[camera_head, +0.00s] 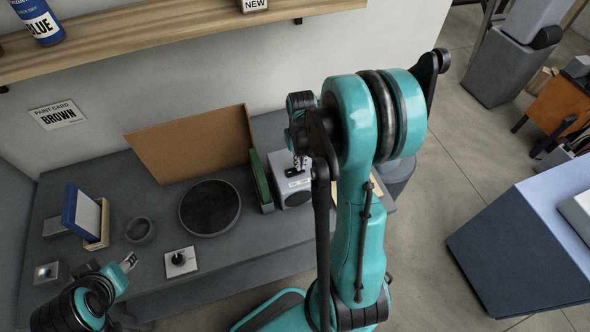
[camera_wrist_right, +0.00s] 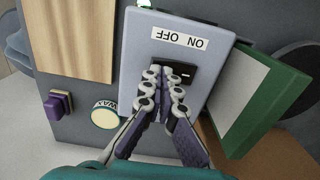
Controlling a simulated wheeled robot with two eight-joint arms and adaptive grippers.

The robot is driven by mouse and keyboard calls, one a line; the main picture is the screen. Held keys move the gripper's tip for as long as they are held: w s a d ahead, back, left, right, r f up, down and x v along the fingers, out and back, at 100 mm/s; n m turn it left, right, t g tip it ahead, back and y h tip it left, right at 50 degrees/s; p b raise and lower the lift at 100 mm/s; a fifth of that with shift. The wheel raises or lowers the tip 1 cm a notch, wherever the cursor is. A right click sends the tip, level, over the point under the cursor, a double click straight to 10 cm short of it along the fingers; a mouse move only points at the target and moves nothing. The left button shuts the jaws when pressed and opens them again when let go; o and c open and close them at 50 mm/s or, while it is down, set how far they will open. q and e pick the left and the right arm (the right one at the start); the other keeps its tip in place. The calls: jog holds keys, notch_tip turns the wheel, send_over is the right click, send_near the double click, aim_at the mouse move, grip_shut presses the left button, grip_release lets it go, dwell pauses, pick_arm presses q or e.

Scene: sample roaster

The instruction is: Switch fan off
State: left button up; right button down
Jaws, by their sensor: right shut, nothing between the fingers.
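The fan seems to be the grey box (camera_head: 293,191) on the dark bench in the head view, with a round dark opening on its front. In the right wrist view the box top (camera_wrist_right: 207,40) carries an upside-down ON OFF label (camera_wrist_right: 180,38), OFF at left and ON at right. Below the label is a black switch (camera_wrist_right: 186,73) with a small white mark. My right gripper (camera_wrist_right: 170,88) is shut and empty, its tips at the switch and partly covering it; contact is unclear. It also shows over the box in the head view (camera_head: 299,164). My left gripper (camera_head: 128,262) is low at left, over the bench front, apart from the fan.
A green upright item (camera_head: 261,181) stands close beside the box. A brown board (camera_head: 190,146), a round dark pan (camera_head: 210,206), a small bowl (camera_head: 140,230) and a knob plate (camera_head: 180,262) are further left. A round WAX item (camera_wrist_right: 106,115) lies near the box.

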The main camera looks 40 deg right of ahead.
jog(key=shift+f+b, duration=0.35)
jog(key=shift+f, duration=0.1)
jog(key=shift+r, duration=0.1)
jog(key=shift+r+p, duration=2.55)
jog(key=shift+r, duration=0.95)
jog(key=shift+a+f, duration=0.1)
jog(key=shift+a, duration=0.05)
jog(key=s+a+f+n+t+b, duration=0.1)
jog(key=s+a+t+b, duration=0.2)
jog(key=a+b, duration=0.5)
jog(key=s+a+f+n+t+b, duration=0.2)
jog(key=s+a+t+b, duration=0.1)
jog(key=a+b, duration=0.6)
jog(key=shift+s+a+f+n+t, duration=0.15)
jog(key=shift+s+f+n+t, duration=0.15)
jog(key=shift+s+t, duration=0.15)
